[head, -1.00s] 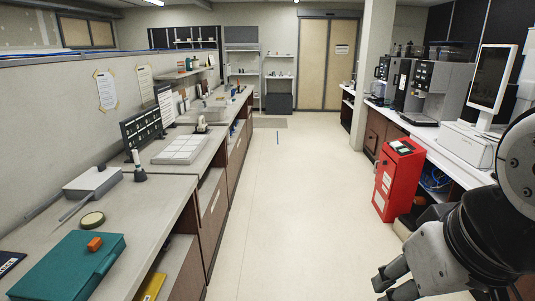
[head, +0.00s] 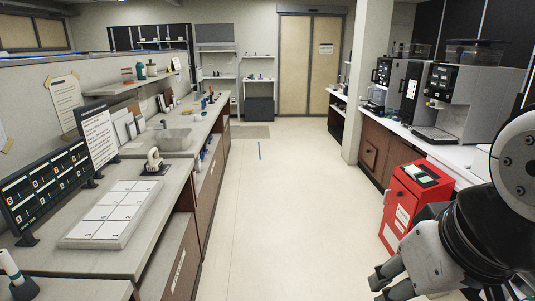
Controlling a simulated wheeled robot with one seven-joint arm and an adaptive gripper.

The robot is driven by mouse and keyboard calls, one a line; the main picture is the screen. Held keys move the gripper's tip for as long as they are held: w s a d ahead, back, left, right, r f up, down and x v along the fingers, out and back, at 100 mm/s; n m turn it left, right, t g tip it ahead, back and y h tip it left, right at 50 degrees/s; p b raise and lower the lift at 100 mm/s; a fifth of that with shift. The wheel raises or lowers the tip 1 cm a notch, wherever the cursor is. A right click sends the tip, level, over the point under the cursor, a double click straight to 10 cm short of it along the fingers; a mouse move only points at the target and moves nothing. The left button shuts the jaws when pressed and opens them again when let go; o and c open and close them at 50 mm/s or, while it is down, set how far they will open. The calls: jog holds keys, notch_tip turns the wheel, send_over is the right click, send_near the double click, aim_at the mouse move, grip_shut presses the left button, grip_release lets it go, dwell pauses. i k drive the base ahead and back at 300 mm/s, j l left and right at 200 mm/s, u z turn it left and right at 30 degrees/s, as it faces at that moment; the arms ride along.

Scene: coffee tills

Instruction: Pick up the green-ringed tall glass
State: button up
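I cannot make out a green-ringed tall glass in the head view. My gripper (head: 383,284) is at the lower right, in front of the red cabinet. Its two fingers point left and stand apart, with nothing seen between them. Small items on the far part of the left counter (head: 215,125) are too small to tell apart.
The left counter bears a white tiled tray (head: 112,212), a dark menu board (head: 48,186) and a grey basin (head: 172,139). A red cabinet (head: 410,198) stands at right below coffee machines (head: 465,100). The aisle floor (head: 285,190) between is clear.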

aim_at(389, 111)
jog(key=i+z, duration=0.1)
jog(key=i, duration=0.8)
jog(key=i+j, duration=0.1)
jog(key=i, duration=0.8)
jog(key=i+l+z, duration=0.1)
jog(key=i+z, duration=0.6)
jog(key=z, duration=0.15)
jog(key=i+j+z, duration=0.1)
jog(key=i+z, duration=0.85)
jog(key=z, duration=0.2)
